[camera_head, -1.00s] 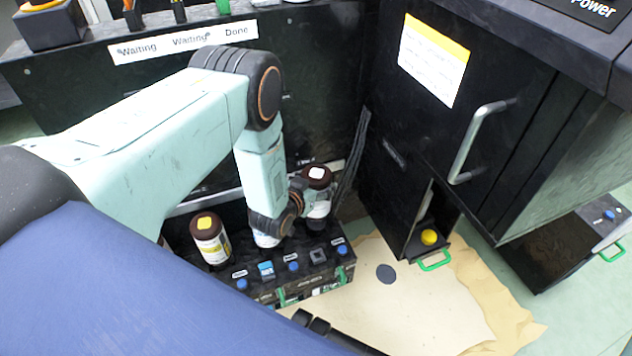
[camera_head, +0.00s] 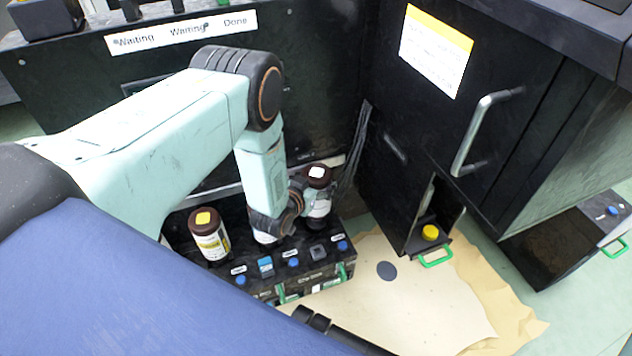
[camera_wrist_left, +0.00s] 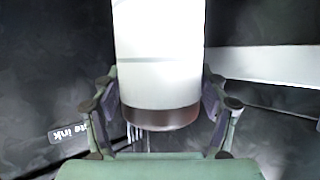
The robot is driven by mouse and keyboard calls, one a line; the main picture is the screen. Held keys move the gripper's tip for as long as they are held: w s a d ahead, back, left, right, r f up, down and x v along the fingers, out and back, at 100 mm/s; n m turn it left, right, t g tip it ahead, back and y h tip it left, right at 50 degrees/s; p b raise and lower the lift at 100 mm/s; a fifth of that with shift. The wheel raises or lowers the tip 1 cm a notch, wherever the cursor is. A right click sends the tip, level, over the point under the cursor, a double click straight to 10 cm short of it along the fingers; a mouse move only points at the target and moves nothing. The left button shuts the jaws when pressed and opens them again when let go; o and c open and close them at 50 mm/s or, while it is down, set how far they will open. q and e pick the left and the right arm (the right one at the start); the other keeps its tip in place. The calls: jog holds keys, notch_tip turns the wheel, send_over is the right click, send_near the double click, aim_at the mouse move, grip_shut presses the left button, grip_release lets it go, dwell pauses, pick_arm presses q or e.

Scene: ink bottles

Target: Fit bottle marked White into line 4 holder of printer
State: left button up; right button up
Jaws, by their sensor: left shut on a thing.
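In the left wrist view my left gripper (camera_wrist_left: 159,112) is shut on this bottle (camera_wrist_left: 158,60), whose pale body and brown end lie between the fingers. The printer (camera_head: 470,120) is the large black cabinet at right. A low opening in it shows a green-handled holder (camera_head: 436,258) with a yellow-topped thing (camera_head: 430,232). I cannot read line numbers. My right gripper is not visible.
A yellow-marked bottle (camera_head: 208,235) stands left of my left wrist. A black case with blue knobs and green handles (camera_head: 310,280) is in front. A second green-handled holder (camera_head: 612,212) with a blue spot is at far right. Cardboard (camera_head: 420,310) covers the floor.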

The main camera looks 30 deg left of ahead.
pick_arm(q)
jog(key=shift+f, duration=0.15)
jog(key=shift+f+b, duration=0.75)
jog(key=shift+b, duration=0.05)
jog(key=shift+f, duration=0.1)
dwell(0.4)
jog(key=shift+f+b, duration=0.75)
jog(key=shift+w, duration=0.1)
jog(key=shift+f, duration=0.55)
jog(key=o, duration=1.6)
jog(key=shift+c, duration=0.2)
jog(key=o, duration=0.3)
